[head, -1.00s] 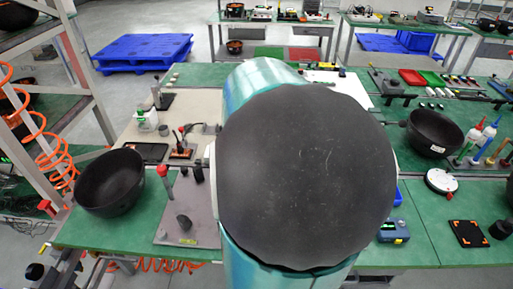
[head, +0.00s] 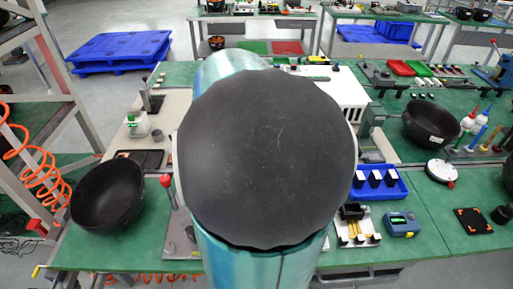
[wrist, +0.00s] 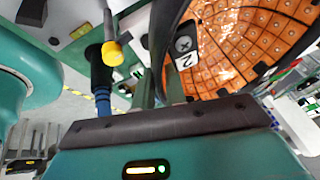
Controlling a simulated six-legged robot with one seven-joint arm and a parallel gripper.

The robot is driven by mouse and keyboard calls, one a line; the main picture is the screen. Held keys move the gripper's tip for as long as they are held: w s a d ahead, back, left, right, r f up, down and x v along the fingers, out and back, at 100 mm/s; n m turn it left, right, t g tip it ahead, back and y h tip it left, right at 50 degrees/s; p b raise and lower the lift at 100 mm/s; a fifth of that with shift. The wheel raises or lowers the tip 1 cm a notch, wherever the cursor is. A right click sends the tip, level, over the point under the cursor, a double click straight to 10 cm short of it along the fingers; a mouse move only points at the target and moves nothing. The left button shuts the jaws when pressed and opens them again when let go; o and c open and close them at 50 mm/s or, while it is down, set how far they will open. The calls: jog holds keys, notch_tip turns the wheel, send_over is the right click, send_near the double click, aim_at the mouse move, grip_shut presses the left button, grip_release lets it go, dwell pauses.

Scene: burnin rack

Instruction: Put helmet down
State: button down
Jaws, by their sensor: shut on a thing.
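In the wrist view a black helmet (wrist: 244,38) with an orange dimpled lining is at the upper right, its open inside facing the camera. In the head view my own arm fills the middle and hides the gripper and the held helmet. Another black helmet (head: 108,192) lies on the green table at the left, open side up. One more helmet (head: 431,121) lies at the right.
A blue tray (head: 378,195) with black blocks, a blue meter (head: 401,224) and a white round device (head: 440,171) stand right of my arm. The green top (head: 420,200) has free patches. An orange coiled hose (head: 38,175) hangs at left.

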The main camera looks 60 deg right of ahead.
jog(key=w+d+f, duration=0.1)
jog(key=d, duration=0.1)
jog(key=w+d+f, duration=0.1)
jog(key=d, duration=0.2)
jog(key=w+d+f, duration=0.1)
jog(key=d+f, duration=0.1)
jog(key=shift+w+d, duration=0.25)
jog(key=shift+d, duration=0.1)
jog(key=d+f, duration=0.1)
jog(key=w+d+f, duration=0.1)
jog(key=f, duration=0.1)
jog(key=w+d+f, duration=0.1)
jog(key=shift+w+d+f, duration=0.1)
jog(key=shift+d+f, duration=0.05)
jog(key=shift+f, duration=0.2)
jog(key=shift+w+d+f, duration=0.1)
jog(key=shift+d+f, duration=0.2)
jog(key=shift+f, duration=0.1)
jog(key=shift+w+f, duration=0.1)
jog(key=shift+f, duration=1.6)
jog(key=c, duration=1.4)
grip_release()
jog(key=shift+c, duration=0.2)
jog(key=v, duration=1.2)
